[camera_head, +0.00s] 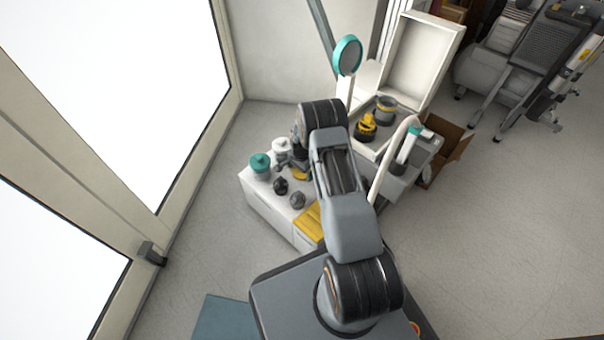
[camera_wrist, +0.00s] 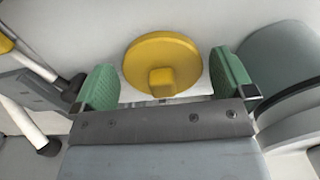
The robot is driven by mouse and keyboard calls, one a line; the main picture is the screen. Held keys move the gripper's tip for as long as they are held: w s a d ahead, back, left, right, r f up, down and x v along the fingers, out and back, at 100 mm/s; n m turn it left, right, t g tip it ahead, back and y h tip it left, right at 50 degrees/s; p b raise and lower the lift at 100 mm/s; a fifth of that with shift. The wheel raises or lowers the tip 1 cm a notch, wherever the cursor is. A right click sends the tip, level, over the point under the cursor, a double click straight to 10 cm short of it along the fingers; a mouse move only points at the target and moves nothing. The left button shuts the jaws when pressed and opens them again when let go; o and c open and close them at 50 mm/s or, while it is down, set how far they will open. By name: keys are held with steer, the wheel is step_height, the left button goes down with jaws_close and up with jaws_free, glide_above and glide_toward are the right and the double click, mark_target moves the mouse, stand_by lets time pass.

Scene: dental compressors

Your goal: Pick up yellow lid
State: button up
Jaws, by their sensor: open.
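The yellow lid (camera_wrist: 162,56) is a round disc with a small square knob. In the wrist view it lies on a white surface between the two green fingertips of my gripper (camera_wrist: 165,88). The gripper is open, with a finger on each side of the lid and a gap to each. Nothing is held. In the head view a small part of the yellow lid (camera_head: 299,173) shows beside my arm on the white cabinet (camera_head: 262,205). My arm hides most of that spot, and the gripper's fingertips are hidden there.
A teal-lidded jar (camera_head: 260,166), a white-lidded jar (camera_head: 281,150) and dark knobs (camera_head: 297,200) stand close by on the cabinet. A yellow piece (camera_head: 310,222) lies at its front. An open white case (camera_head: 385,132) and a cardboard box (camera_head: 447,150) are to the right.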

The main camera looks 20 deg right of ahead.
steer(key=shift+c, duration=0.5)
steer(key=c, duration=0.6)
